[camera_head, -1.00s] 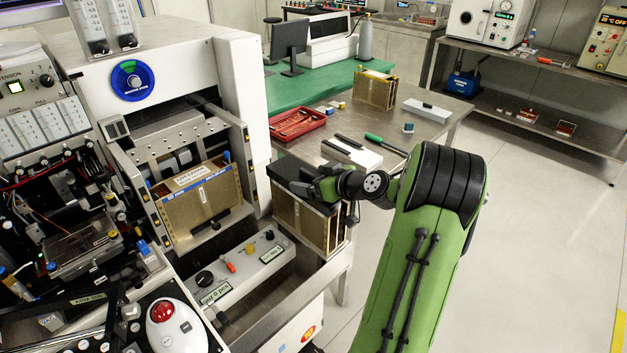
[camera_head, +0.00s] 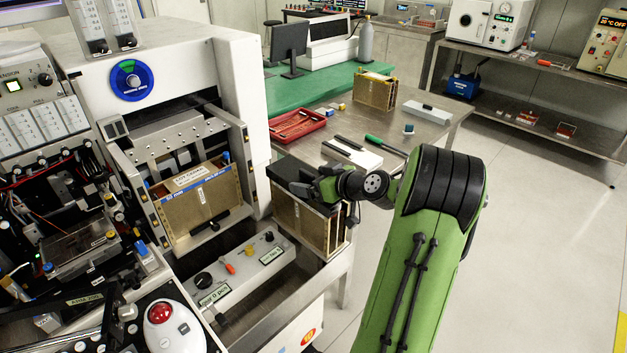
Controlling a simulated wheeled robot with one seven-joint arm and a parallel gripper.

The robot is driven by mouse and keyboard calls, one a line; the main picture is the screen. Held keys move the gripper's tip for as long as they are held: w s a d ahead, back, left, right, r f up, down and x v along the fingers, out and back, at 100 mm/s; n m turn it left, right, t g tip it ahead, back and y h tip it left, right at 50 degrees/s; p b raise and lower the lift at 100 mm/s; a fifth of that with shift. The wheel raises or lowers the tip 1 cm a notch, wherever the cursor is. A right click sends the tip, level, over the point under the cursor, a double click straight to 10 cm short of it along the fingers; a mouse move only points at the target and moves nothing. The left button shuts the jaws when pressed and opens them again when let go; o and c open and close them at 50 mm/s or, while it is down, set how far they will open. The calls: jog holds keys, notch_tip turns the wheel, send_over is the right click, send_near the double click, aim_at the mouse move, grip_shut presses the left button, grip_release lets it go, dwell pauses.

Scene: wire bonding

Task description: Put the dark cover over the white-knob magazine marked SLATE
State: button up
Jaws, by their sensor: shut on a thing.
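The dark cover (camera_head: 289,169) is a flat black piece lying level at the top of a brass-coloured magazine (camera_head: 312,229) beside the bonding machine. I cannot tell whether it rests fully on the magazine or is just above it. My gripper (camera_head: 306,188) is shut on the cover at its right side; the fingers and arm hide part of the cover and the magazine top. No SLATE mark or white knob is readable on this magazine. A second brass magazine (camera_head: 203,209) with a white label and blue edge sits in the machine. A third magazine (camera_head: 374,92) stands on the far table.
A control box (camera_head: 238,270) with knobs lies in front of the magazines. On the steel table (camera_head: 325,150) behind are a red tray (camera_head: 297,124), a white block with a dark strip (camera_head: 352,153) and a green-handled tool (camera_head: 385,145). The floor at right is open.

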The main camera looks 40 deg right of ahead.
jog(key=shift+f+b, duration=0.7)
jog(key=shift+b, duration=0.1)
jog(key=o, duration=0.7)
jog(key=p+v, duration=0.1)
jog(key=v, duration=1.4)
jog(key=shift+s+r+p, duration=0.2)
jog(key=shift+s+p, duration=0.1)
jog(key=shift+s, duration=0.05)
